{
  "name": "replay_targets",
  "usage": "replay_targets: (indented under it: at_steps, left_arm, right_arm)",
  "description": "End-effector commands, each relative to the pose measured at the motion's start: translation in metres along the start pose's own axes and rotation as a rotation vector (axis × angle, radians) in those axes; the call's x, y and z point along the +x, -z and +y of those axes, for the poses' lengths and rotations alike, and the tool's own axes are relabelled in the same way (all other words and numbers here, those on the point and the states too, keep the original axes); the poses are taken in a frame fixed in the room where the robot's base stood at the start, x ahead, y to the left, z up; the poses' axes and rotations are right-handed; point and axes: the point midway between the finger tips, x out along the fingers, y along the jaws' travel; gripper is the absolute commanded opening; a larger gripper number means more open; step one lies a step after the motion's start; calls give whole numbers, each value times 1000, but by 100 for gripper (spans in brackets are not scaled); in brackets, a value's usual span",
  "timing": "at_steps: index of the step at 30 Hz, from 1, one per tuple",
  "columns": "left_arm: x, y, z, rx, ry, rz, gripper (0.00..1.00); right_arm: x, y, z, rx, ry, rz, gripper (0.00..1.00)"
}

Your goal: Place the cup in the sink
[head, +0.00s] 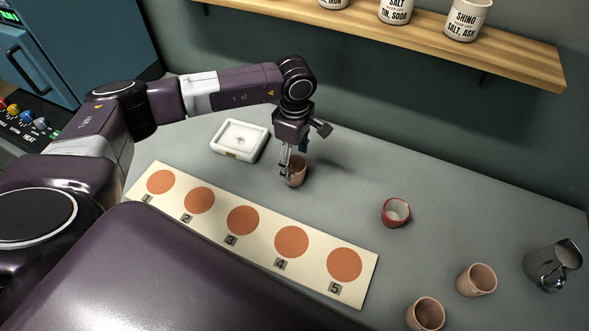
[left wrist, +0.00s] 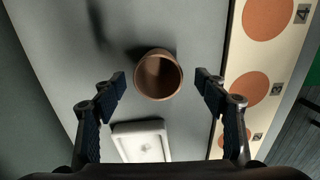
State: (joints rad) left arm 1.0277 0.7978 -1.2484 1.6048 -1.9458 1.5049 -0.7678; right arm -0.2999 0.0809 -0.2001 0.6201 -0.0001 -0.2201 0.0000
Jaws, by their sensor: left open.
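A brown clay cup (head: 297,172) stands on the grey worktop below my left gripper (head: 292,165). In the left wrist view the cup (left wrist: 158,78) shows its open mouth, centred between the two fingertips. My left gripper (left wrist: 160,78) is open, with a finger on each side of the cup and gaps showing in that view. No grip on the cup shows. A white, shallow, rectangular basin (head: 224,150) lies left of the cup; whether it is the sink I cannot tell. It also shows in the left wrist view (left wrist: 121,148). My right gripper is not in view.
A cream board (head: 270,216) with numbered orange discs lies in front of the cup. A red cup (head: 389,216), two clay cups (head: 475,284) (head: 424,316) and a metal pitcher (head: 545,268) stand to the right. A wooden shelf (head: 420,42) with jars hangs behind.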

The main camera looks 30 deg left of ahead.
Motion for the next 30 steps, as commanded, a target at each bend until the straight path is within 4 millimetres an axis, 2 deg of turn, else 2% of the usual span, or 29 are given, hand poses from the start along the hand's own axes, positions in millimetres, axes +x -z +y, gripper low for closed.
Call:
replay_targets:
  at_steps: [1, 4, 9, 17, 30]
  left_arm:
    - [3, 1, 0, -2, 5, 1, 66]
    - [17, 3, 2, -2, 5, 0, 66]
    - [40, 2, 3, -1, 2, -2, 66]
    - [44, 2, 3, 0, 0, -2, 66]
    - [44, 2, 3, -1, 0, -3, 19]
  right_arm:
    - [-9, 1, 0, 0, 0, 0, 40]
    - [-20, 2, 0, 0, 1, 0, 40]
    - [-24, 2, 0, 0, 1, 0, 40]
    - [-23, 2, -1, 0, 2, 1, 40]
    - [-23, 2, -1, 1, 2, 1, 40]
